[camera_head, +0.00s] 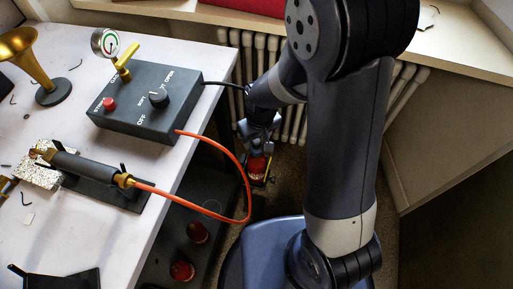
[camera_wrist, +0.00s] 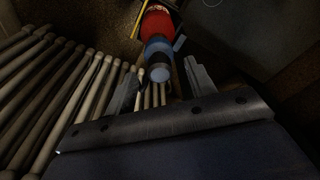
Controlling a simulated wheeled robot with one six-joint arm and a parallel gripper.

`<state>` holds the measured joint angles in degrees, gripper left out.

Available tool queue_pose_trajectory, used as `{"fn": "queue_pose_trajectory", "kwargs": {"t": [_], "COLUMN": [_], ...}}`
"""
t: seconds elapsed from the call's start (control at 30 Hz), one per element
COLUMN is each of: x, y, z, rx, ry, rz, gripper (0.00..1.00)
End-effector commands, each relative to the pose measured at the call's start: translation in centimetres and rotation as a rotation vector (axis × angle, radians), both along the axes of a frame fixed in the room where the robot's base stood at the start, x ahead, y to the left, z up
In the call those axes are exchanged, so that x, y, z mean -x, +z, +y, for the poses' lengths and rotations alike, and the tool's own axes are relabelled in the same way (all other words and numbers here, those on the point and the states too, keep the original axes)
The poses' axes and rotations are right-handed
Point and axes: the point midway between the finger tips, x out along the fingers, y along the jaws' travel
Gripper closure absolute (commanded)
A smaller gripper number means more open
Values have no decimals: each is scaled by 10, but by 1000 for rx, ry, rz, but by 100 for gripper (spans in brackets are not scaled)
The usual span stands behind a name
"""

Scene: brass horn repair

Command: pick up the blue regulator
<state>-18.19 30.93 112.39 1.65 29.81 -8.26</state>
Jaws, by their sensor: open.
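The blue regulator (camera_wrist: 157,48) shows in the wrist view as a blue, rounded piece with a pale round end, in line with a red body (camera_wrist: 157,26). My gripper (camera_wrist: 163,82) is open, one finger on each side of the pale end. I cannot tell how far the fingertips reach along it, and I see no clear contact. In the head view my gripper (camera_head: 262,128) is low beside the radiator, above a small red thing (camera_head: 257,166). My arm and gripper hide most of the regulator there.
A white table (camera_head: 90,235) at left holds a grey control box (camera_head: 150,98), a gauge (camera_head: 105,42), a brass horn (camera_head: 30,60) and a torch (camera_head: 85,167). Its orange hose (camera_head: 245,190) hangs over the edge near my gripper. A white radiator (camera_head: 300,125) stands behind.

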Motion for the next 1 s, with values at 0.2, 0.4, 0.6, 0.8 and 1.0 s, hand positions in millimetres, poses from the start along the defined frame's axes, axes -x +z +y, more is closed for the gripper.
{"fn": "queue_pose_trajectory", "kwargs": {"t": [0.2, 0.4, 0.6, 0.8, 1.0], "x": [-4, -5, -5, -4, -4], "y": [-29, -30, -30, -30, -30], "z": [1, 2, 2, 2, 1], "rx": [1, 0, 0, 0, 0], "ry": [-1, 0, 0, 0, 0], "rz": [2, -1, 0, 0, 1], "gripper": [48, 48, 57, 74, 90]}}
